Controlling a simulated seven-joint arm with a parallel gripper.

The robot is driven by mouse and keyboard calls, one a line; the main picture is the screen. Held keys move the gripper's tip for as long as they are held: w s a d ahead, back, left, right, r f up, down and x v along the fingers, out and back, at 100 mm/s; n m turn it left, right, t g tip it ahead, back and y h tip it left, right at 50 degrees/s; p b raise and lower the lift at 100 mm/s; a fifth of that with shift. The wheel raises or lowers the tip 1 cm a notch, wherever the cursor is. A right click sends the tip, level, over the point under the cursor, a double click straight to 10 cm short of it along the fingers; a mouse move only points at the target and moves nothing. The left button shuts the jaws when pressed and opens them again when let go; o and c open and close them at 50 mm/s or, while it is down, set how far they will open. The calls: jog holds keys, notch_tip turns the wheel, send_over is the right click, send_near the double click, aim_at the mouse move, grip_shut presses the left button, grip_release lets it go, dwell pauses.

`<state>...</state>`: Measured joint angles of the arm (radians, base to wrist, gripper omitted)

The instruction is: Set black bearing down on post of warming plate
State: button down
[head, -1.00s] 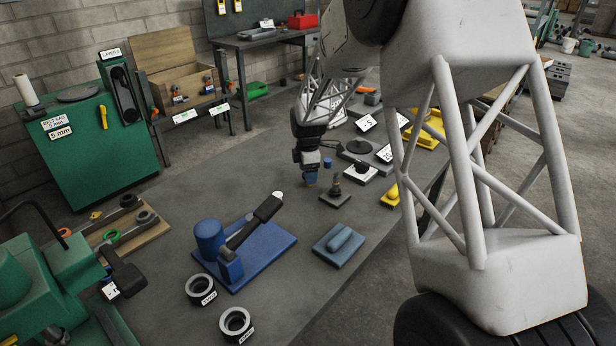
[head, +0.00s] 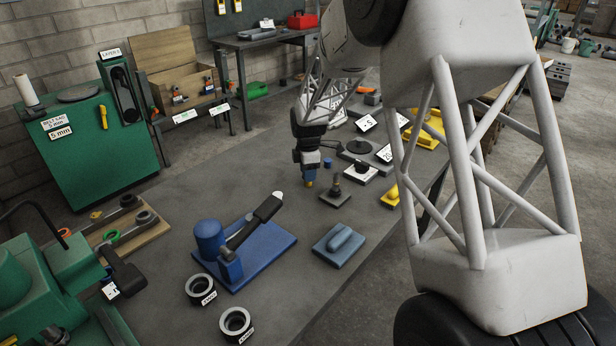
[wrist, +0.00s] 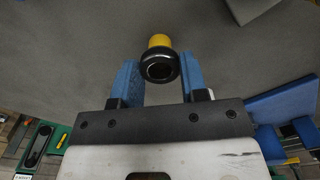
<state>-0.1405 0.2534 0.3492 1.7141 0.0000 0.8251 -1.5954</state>
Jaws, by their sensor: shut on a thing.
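My gripper (head: 311,174) hangs above the grey bench, left of a small dark square plate (head: 341,199) with an upright dark post (head: 337,184). This plate fits the warming plate, though no label on it is readable. In the wrist view, the blue fingers (wrist: 159,80) are shut on a round black piece (wrist: 158,67) with a dark open centre. A yellow part (wrist: 160,40) shows beyond it. I take the black piece as the bearing, but cannot be sure. In the head view the yellow tip shows below the fingers. The piece is apart from the post.
A grey-blue block (head: 339,246) and a blue base with a lever (head: 265,249) stand nearer. Two labelled rings (head: 201,290) (head: 236,323) lie at the front. A white-fronted unit (head: 361,173) and yellow things (head: 390,194) are to the right. Bench left of my gripper is clear.

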jog(key=shift+r, duration=0.1)
dwell(0.3)
jog(key=shift+r, duration=3.4)
jog(key=w+d+r+m, duration=0.2)
jog(key=d+r+m, duration=0.2)
jog(key=m, duration=0.6)
jog(key=w+d+r+m, duration=0.3)
jog(key=d+m, duration=0.4)
jog(key=m, duration=0.3)
jog(key=shift+w+d+r, duration=0.15)
jog(key=shift+r, duration=0.3)
jog(key=shift+w+d, duration=0.1)
jog(key=shift+w, duration=0.05)
jog(key=w+d+n, duration=0.2)
jog(key=w+d, duration=0.7)
jog(key=w, duration=0.3)
jog(key=shift+w+d+f, duration=0.2)
jog(key=shift+w+f, duration=0.05)
jog(key=shift+f, duration=0.1)
